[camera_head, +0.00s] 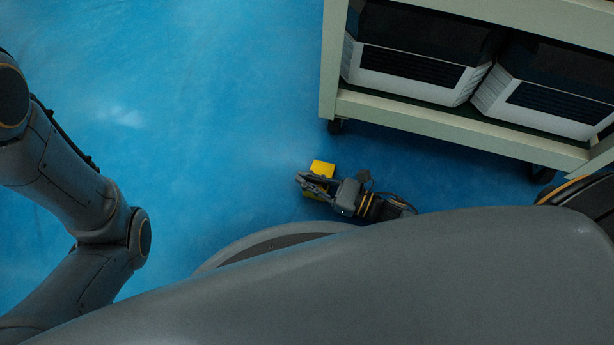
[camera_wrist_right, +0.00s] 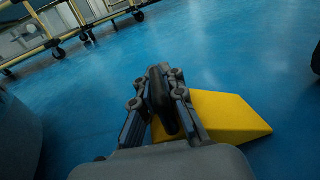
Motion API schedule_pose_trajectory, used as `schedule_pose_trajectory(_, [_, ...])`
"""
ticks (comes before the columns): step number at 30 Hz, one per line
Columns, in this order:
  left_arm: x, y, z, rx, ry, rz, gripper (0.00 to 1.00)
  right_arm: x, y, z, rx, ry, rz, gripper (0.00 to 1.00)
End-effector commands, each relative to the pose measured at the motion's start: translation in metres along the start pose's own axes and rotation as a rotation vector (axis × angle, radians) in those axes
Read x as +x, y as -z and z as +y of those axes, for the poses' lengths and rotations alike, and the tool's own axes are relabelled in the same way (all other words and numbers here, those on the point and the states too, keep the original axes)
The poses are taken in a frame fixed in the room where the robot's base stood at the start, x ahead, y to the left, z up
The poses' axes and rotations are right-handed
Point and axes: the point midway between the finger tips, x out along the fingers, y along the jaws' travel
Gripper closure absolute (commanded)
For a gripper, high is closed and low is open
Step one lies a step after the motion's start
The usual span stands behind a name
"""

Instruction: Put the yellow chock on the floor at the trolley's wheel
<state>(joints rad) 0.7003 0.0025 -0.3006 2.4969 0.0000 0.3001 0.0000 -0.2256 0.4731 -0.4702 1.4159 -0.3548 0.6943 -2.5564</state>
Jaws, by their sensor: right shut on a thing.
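The yellow chock (camera_head: 322,168) is in the jaws of my right gripper (camera_head: 314,183), below the trolley's near left corner in the head view. The wrist view shows the chock (camera_wrist_right: 232,115) as a wedge, its thin end pointing right, with the right gripper (camera_wrist_right: 165,100) shut on it. The chock is low, near the floor; I cannot tell if it touches. The cream trolley (camera_head: 430,117) stands at upper right. Its near left wheel (camera_head: 336,127) is a short gap beyond the chock, and another wheel (camera_head: 541,174) shows at right. My left gripper is out of view.
The trolley's lower shelf carries two white and black units (camera_head: 410,70). The blue floor (camera_head: 210,110) is clear left of the trolley. In the wrist view, yellow-framed wheeled racks (camera_wrist_right: 60,30) stand at the upper left.

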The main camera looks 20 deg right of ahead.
Motion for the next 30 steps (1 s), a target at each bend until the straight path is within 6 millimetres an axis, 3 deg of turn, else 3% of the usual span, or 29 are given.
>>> schedule_pose_trajectory(1, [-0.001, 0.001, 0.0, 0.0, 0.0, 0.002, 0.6, 0.0, 0.001, 0.0, 0.001, 0.0, 0.0, 0.87])
schedule_pose_trajectory(4, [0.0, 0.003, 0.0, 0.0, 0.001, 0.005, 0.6, 0.0, 0.001, 0.0, 0.001, 0.0, 0.0, 0.67])
schedule_pose_trajectory(16, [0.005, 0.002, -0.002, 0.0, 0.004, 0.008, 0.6, -0.001, -0.005, 0.0, 0.0, 0.0, 0.001, 0.67])
schedule_pose_trajectory(20, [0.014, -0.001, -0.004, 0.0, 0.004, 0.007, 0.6, -0.021, -0.005, 0.0, 0.003, 0.002, 0.004, 0.67])
schedule_pose_trajectory(30, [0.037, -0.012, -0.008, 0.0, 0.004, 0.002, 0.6, -0.093, -0.004, 0.001, 0.002, 0.001, 0.005, 0.67])
